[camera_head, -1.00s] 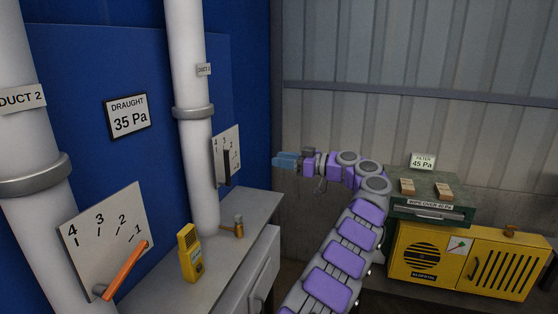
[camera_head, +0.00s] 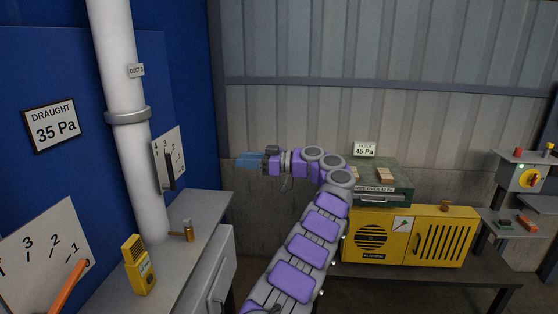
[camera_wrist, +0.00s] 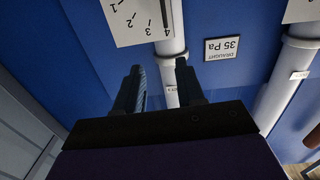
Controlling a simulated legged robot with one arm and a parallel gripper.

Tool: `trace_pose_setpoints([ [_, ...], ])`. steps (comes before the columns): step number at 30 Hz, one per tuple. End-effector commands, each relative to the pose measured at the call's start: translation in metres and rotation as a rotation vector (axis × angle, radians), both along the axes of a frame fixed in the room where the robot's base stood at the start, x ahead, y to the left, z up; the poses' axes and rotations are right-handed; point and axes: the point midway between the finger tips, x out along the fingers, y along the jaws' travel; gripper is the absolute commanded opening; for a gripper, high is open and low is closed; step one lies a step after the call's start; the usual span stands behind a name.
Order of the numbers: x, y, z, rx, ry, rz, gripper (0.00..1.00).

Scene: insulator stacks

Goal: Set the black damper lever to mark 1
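The black damper lever (camera_head: 168,172) stands roughly upright on a white dial plate (camera_head: 178,148) by the slimmer white duct (camera_head: 128,90). The plate is seen nearly edge-on, so the mark it points to is hard to read. In the wrist view the plate (camera_wrist: 130,22) appears upside down at the top edge, cut off, with marks 1 to 4; a dark bar, perhaps the lever, lies near mark 4. My gripper (camera_head: 249,160) is right of the plate, apart from the lever, pointing left. In the wrist view its two fingers (camera_wrist: 160,66) are spread with nothing between them.
An orange lever (camera_head: 68,287) sits near mark 1 on another plate (camera_head: 35,250) at lower left. A yellow handheld device (camera_head: 138,266) and a small brass fitting (camera_head: 187,231) stand on the grey cabinet top below. A yellow cabinet (camera_head: 405,238) stands right.

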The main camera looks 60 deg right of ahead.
Motion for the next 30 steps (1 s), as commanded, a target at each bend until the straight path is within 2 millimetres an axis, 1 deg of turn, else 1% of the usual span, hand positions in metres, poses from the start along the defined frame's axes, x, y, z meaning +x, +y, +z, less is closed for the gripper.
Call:
trace_pose_setpoints([
  [1,-0.012,-0.006,0.002,0.001,0.0,-0.004,0.38],
  [6,-0.047,-0.019,0.002,0.001,0.003,-0.005,0.38],
  [9,-0.067,-0.025,0.003,0.001,0.003,-0.002,0.38],
  [13,-0.088,-0.034,0.002,0.001,0.003,-0.003,0.38],
  [21,-0.105,-0.041,0.002,0.0,0.002,0.001,0.38],
  [30,-0.109,-0.042,0.001,-0.001,0.002,0.001,0.38],
])
